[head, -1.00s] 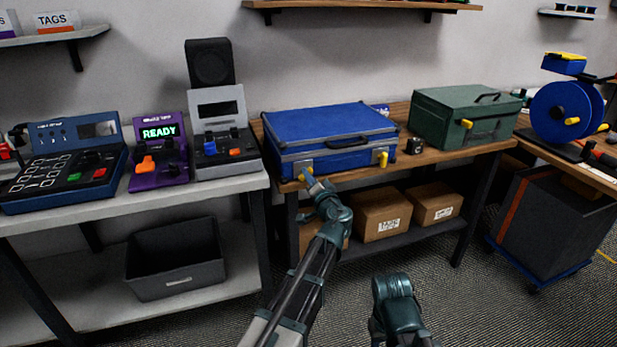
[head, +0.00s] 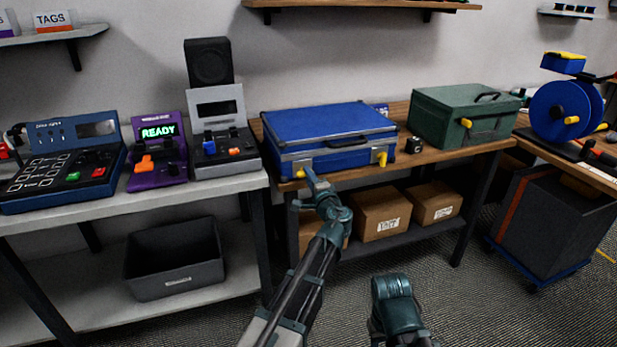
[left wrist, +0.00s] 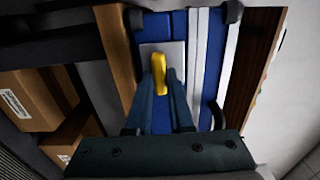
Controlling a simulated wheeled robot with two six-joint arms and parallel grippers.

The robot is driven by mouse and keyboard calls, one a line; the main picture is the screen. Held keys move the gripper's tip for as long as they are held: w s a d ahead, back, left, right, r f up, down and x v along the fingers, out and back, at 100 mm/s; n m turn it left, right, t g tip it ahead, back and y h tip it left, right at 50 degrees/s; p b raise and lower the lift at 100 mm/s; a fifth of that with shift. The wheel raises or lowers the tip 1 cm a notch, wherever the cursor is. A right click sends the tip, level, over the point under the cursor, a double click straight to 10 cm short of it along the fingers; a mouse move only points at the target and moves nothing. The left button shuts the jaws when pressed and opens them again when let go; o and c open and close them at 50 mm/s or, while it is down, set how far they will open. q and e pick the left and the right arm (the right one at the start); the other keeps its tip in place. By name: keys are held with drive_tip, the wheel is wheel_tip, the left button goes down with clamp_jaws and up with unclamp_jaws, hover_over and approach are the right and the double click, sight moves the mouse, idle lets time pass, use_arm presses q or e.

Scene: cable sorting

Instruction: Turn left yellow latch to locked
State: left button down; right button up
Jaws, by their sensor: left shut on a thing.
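The blue case (head: 325,128) lies closed on the wooden bench, with a yellow latch at each end of its front. The left yellow latch (head: 299,174) is partly hidden by my left gripper (head: 309,172). In the left wrist view the left latch (left wrist: 159,76) stands on a pale metal plate (left wrist: 175,55), between the fingertips of my left gripper (left wrist: 165,88). That gripper is shut on it. The right yellow latch (head: 381,158) points down. Part of my right arm shows at the bottom of the head view, but its fingers do not show.
Cardboard boxes (head: 380,215) sit on the shelf below. The floor in front is clear.

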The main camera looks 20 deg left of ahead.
idle(0.5)
use_arm(q)
drive_tip(key=c, duration=0.8)
unclamp_jaws()
drive_tip(key=v, duration=1.4)
